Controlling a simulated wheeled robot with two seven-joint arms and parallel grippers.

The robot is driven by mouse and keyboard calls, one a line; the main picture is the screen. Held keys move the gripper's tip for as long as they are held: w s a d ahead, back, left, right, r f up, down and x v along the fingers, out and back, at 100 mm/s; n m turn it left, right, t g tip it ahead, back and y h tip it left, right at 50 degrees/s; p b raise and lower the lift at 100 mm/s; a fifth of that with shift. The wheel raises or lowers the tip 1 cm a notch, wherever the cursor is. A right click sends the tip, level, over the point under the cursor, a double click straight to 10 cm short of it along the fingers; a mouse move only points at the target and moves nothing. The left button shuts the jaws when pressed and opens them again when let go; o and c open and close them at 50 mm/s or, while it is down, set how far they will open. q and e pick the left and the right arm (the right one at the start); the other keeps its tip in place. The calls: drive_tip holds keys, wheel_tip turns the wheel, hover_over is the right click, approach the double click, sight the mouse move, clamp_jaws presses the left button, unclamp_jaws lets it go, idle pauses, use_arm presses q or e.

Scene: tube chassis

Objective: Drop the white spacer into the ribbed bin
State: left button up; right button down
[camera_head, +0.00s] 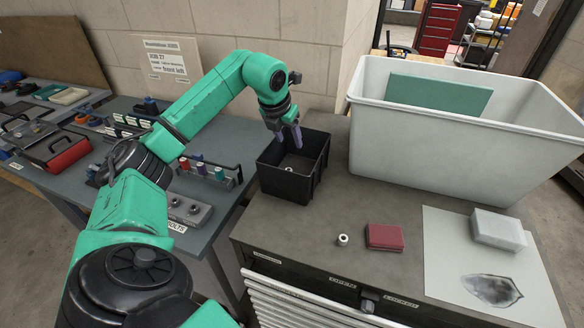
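The black ribbed bin (278,182) stands at the back left of the dark cabinet top, its open mouth up. My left gripper (288,138) is over the bin's mouth, pointing down, with its purple fingers apart and nothing between them. A small pale ring-like piece (290,169) shows inside the bin below the fingers; I cannot tell for sure whether it is a white spacer. Another small whitish spacer-like piece with a dark hole (342,240) stands on the cabinet top near the front edge. My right gripper is not in view.
A large white tub (450,140) with a green panel fills the back right. A dark red block (384,236) lies beside the small front piece. A grey sheet (450,250) bears a pale block (498,230). The left bench (225,195) holds racks and tools.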

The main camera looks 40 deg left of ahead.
use_arm(q)
drive_tip(key=v, duration=1.4)
drive_tip(key=shift+r+b, duration=0.3)
